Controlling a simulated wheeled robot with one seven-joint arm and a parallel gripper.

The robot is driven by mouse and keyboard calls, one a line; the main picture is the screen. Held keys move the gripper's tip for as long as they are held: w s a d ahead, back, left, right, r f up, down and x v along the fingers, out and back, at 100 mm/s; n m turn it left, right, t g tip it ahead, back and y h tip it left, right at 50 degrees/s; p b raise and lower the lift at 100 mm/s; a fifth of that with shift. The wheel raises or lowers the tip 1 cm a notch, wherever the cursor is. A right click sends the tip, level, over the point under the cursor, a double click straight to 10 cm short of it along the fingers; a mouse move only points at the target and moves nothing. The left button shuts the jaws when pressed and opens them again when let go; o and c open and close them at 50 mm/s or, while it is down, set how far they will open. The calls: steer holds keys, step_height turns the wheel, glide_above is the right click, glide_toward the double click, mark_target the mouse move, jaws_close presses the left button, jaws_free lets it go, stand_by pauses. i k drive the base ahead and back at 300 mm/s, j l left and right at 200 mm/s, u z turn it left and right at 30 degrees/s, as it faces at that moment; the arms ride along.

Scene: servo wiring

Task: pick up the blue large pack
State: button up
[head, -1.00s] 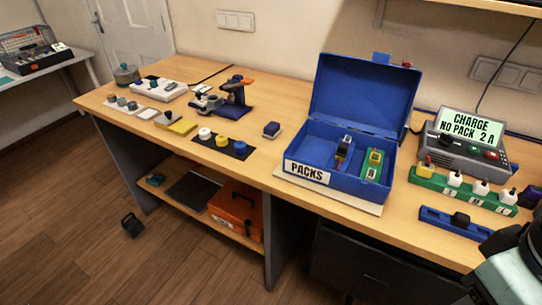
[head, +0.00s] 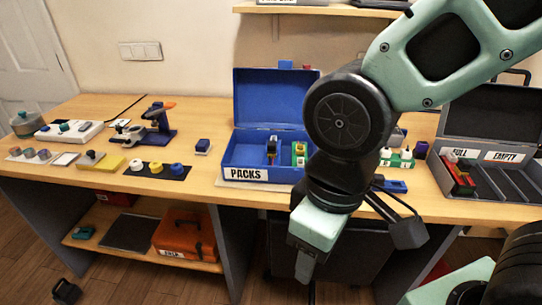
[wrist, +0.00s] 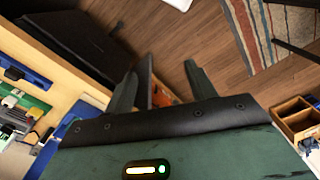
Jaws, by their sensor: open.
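A small dark-blue block (head: 203,145) with a pale lower part sits on the bench, left of the blue PACKS box (head: 245,160). It is the only loose blue pack-like piece I make out, and I cannot confirm its size class. The open box holds a dark upright pack (head: 271,149) and a green-framed piece (head: 299,153), partly behind my arm. My gripper (head: 308,272) hangs in front of the bench, below its top and well right of the blue block. In the wrist view my gripper (wrist: 161,85) is open and empty, with floor beyond its fingers.
A grey case (head: 487,170) marked FULL and EMPTY stands at the right. My arm hides most of the charger area. A yellow pad (head: 103,162), a dark button mat (head: 158,170) and a hot-glue-like tool (head: 157,118) lie left of the block. An orange toolbox (head: 184,238) sits on the lower shelf.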

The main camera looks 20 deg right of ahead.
mark_target(269, 159)
steer(key=z, duration=0.85)
steer(key=j+z, duration=1)
steer(key=k+j+z, duration=0.2)
steer(key=j+z, duration=0.3)
steer(key=k+j, duration=0.15)
steer(key=j, duration=0.25)
steer(key=k+j+z, duration=0.1)
steer(key=j, duration=0.25)
steer(key=k+j, duration=0.2)
steer(key=j, duration=0.15)
steer(key=k+j, duration=0.15)
steer(key=j, duration=0.25)
steer(key=k+j+z, duration=0.1)
steer(key=j, duration=0.25)
steer(key=k, duration=0.05)
